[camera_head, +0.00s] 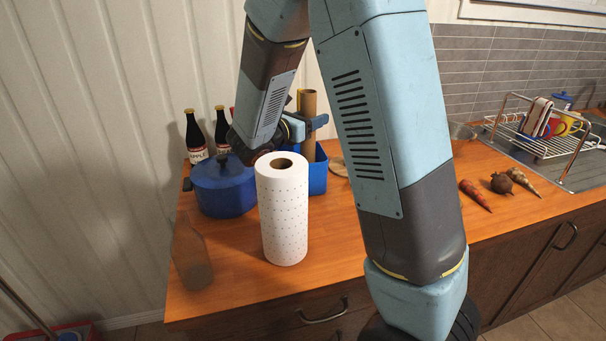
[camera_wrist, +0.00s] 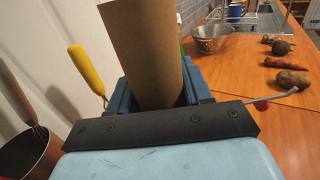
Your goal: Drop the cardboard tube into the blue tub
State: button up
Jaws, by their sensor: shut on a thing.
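The brown cardboard tube (camera_head: 308,102) stands roughly upright in the head view, and its upper part fills the middle of the wrist view (camera_wrist: 145,50). My gripper (camera_head: 306,124) is shut on it around its middle. The blue tub (camera_head: 317,178) is directly below my gripper on the wooden counter, partly hidden by the paper roll. The tube's lower part shows just above the tub's rim. Its bottom end is hidden, so I cannot tell how deep it reaches into the tub.
A white paper roll (camera_head: 284,215) stands in front of the tub. A blue pot (camera_head: 222,187) and dark bottles (camera_head: 196,140) are to the left, with a brownish bottle (camera_head: 191,255) nearer. Vegetables (camera_head: 502,183) and a dish rack (camera_head: 540,135) are to the right. A colander (camera_wrist: 212,38) shows in the wrist view.

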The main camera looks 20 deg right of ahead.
jog(key=o, duration=1.1)
jog(key=v, duration=1.3)
jog(key=shift+s+a+f, duration=0.1)
jog(key=shift+s+a, duration=0.05)
jog(key=shift+a, duration=0.2)
jog(key=s+d+r+m+g+y, duration=0.4)
jog(key=s+d+m+g+y, duration=0.3)
jog(key=s+d+m, duration=0.45)
jog(key=s+m+t+y, duration=0.1)
jog(key=s+m+y, duration=0.2)
jog(key=m, duration=0.1)
jog(key=s+r+m+t+y, duration=0.1)
jog(key=s+m+y, duration=0.1)
jog(key=s+m, duration=0.2)
jog(key=s+r+m+t+y, duration=0.1)
jog(key=s+m+y, duration=0.2)
jog(key=s+m, duration=0.1)
jog(key=shift+s+a+m+t+y, duration=0.25)
jog(key=shift+t+y, duration=0.05)
